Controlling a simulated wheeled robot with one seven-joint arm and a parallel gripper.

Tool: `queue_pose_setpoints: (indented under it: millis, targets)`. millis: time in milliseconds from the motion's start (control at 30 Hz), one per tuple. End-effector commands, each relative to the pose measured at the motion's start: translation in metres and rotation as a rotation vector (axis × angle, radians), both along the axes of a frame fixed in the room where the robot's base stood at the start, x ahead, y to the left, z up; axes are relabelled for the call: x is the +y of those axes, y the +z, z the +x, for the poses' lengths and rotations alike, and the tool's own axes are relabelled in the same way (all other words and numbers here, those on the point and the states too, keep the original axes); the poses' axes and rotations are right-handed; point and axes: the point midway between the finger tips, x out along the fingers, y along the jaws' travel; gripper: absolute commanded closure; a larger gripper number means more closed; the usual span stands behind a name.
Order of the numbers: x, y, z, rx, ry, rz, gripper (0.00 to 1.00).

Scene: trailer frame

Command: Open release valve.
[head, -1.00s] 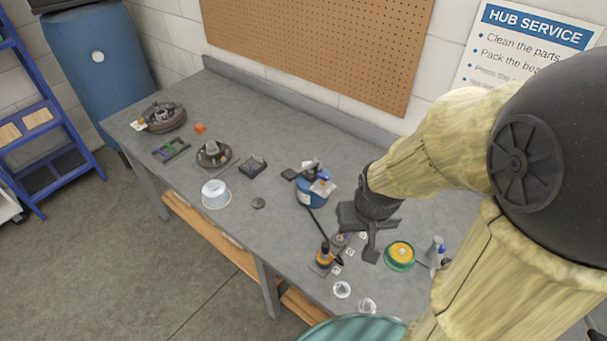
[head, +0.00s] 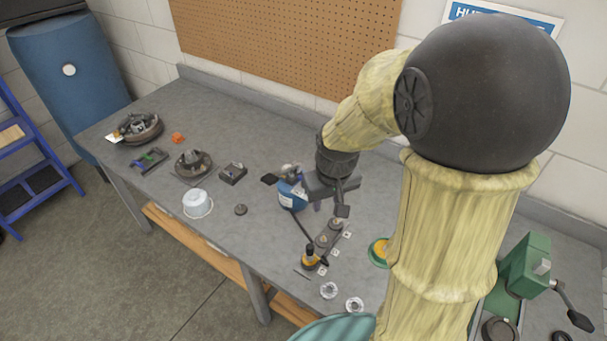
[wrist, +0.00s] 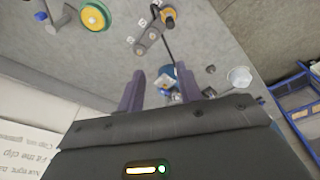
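No part is clearly recognisable as the release valve; it may be too small to tell. A blue can-shaped unit (head: 291,195) with a metal top and a label stands on the bench, and a dark hose runs from it to a grey block (head: 327,236) with a yellow-and-black fitting (head: 310,258). My gripper (head: 333,200) is above the bench beside the blue unit and partly covers its right side. In the wrist view my gripper's two fingers (wrist: 158,90) are apart with nothing held, and the blue unit (wrist: 170,72) appears between them, farther off.
A green press (head: 527,265) with a lever stands at right. A yellow-and-green round part (head: 379,251) is half hidden by my arm. Clear cups (head: 329,290) lie at the front edge. Hub parts (head: 193,164) and a white tub (head: 197,204) are at left. The pegboard wall is behind.

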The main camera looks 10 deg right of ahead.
Motion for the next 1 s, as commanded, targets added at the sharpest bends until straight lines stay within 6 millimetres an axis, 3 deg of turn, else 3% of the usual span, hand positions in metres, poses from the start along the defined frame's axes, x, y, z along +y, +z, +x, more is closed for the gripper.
queue_pose_setpoints:
  millis: [100,500,800,1000]
  targets:
    - [0.002,0.004,0.040,0.021,0.076,-0.015,0.65]
    - [0.006,0.008,0.150,0.095,0.324,-0.050,0.65]
    - [0.005,0.002,0.217,0.146,0.498,-0.060,0.65]
    - [0.003,-0.004,0.249,0.175,0.596,-0.060,0.65]
